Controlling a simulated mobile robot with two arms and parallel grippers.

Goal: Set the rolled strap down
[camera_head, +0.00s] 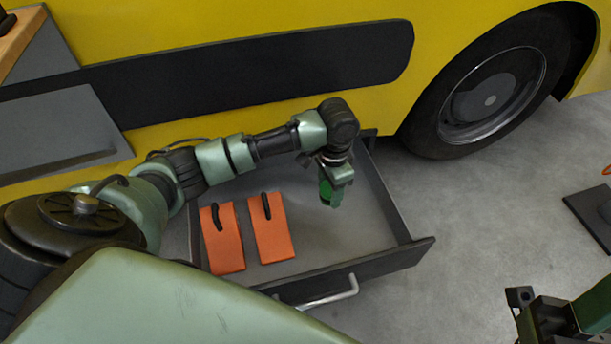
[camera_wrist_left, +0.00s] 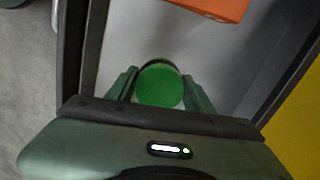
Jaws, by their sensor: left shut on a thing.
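The rolled strap (camera_wrist_left: 160,85) is a round green roll held between the two fingers of my left gripper (camera_wrist_left: 160,92) in the left wrist view. In the head view, my left gripper (camera_head: 333,188) points down over the right part of the open grey drawer (camera_head: 345,232), with the green strap (camera_head: 326,190) partly hidden by the fingers. I cannot tell whether the strap touches the drawer floor. My right gripper is at the lower right edge of the head view (camera_head: 540,318), only partly in frame, and its jaws are unclear.
Two orange blocks with black handles, one left (camera_head: 222,240) and one right (camera_head: 270,230), lie in the drawer's left part. Bare drawer floor is right of them. A yellow vehicle (camera_head: 240,25) with a black wheel (camera_head: 490,90) stands behind. A dark base plate (camera_head: 590,215) is at the right.

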